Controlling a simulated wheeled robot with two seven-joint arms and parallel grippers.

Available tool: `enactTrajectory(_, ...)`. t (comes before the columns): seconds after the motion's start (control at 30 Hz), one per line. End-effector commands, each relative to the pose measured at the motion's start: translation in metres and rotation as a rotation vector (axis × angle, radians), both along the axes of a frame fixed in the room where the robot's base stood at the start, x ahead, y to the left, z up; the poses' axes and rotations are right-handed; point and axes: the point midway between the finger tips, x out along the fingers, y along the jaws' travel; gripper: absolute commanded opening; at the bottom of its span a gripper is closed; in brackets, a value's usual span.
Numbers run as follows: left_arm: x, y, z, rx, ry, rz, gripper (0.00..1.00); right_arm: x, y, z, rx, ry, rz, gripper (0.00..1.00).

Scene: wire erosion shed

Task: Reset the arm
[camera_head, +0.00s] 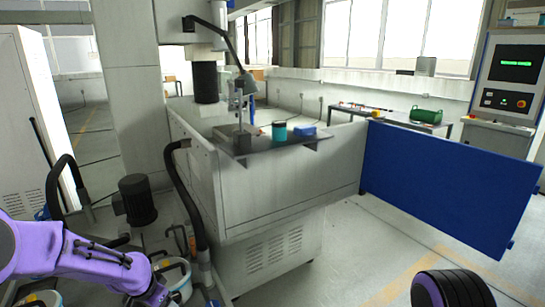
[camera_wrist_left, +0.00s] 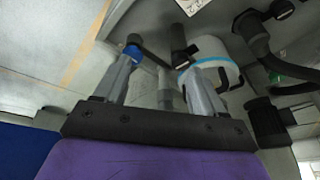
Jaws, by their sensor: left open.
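My left arm (camera_head: 70,255) is purple and comes in from the lower left in the head view. Its wrist end is at the bottom edge beside a white bucket (camera_head: 178,280), and its fingers cannot be made out there. In the left wrist view my left gripper (camera_wrist_left: 158,58) has its two grey fingers apart, with nothing held between them. A white bucket with a light blue band (camera_wrist_left: 212,62) is just behind the right finger; I cannot tell whether they touch. My right gripper is not in view.
A grey machine tank (camera_head: 285,185) with a blue door panel (camera_head: 440,185) fills the middle. Black hoses (camera_head: 180,195) and a dark motor (camera_head: 138,200) crowd the floor near my left arm. A control cabinet (camera_head: 510,75) stands right. Open floor (camera_head: 390,240) lies front right.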

Motion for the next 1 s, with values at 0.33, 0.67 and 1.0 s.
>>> enactTrajectory(0.33, -0.058, -0.017, -0.083, -0.19, -0.223, 0.596, 0.7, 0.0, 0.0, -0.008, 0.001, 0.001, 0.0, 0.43)
enactTrajectory(0.67, -0.299, 0.002, -0.175, -0.043, -0.18, 1.037, 0.7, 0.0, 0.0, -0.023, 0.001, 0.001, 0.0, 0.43)
enactTrajectory(1.0, -0.352, 0.001, -0.194, 0.025, -0.06, 1.006, 0.7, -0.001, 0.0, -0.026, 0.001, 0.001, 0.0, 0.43)
